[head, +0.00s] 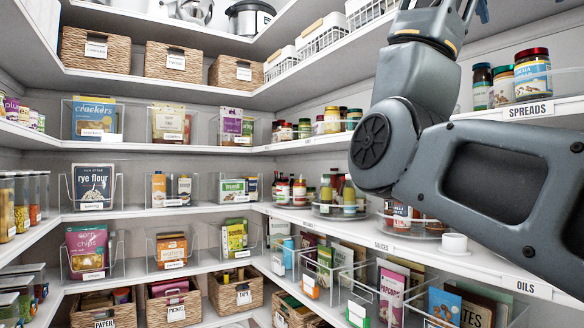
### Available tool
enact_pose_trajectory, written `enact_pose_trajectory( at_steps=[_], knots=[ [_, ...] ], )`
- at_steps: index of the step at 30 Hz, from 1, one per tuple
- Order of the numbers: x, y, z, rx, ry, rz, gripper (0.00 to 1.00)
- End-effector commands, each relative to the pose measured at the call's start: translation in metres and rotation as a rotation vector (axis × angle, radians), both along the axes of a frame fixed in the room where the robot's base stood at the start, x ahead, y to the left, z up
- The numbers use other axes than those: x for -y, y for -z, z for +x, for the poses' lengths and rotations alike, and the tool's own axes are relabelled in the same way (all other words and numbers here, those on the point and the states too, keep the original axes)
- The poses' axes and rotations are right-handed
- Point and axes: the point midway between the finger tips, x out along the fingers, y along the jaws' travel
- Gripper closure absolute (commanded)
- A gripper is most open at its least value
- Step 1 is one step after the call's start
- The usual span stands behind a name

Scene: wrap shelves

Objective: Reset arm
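My grey arm (440,150) reaches in from the right edge and bends at a round joint (372,140). From there it rises toward the top edge, where its upper part (425,25) leaves the picture. My gripper's fingertips do not show, so I cannot see whether it holds anything. The arm is in front of the right-hand shelves and hides part of the sauces and spreads levels.
White shelves wrap around the left, back and right. Wicker baskets (172,60) stand high up, clear bins with a crackers box (94,119) below. Jars (532,74) stand behind the arm at right. A small white cup (455,243) is near the sauces shelf's edge.

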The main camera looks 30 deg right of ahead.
Motion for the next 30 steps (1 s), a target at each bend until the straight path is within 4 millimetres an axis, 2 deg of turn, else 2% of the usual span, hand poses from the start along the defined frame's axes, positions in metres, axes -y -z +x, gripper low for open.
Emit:
enact_pose_trajectory(
  at_steps=[11, 19, 23, 30],
  knots=[
    [0.004, 0.027, 0.033, -0.05, -0.013, -0.066, 0.0],
    [0.005, 0.067, 0.073, -0.109, -0.038, -0.152, 0.0],
    [0.004, 0.099, 0.101, -0.151, -0.067, -0.216, 0.0],
    [-0.006, 0.191, 0.16, -0.242, -0.166, -0.372, 0.0]
  ],
)
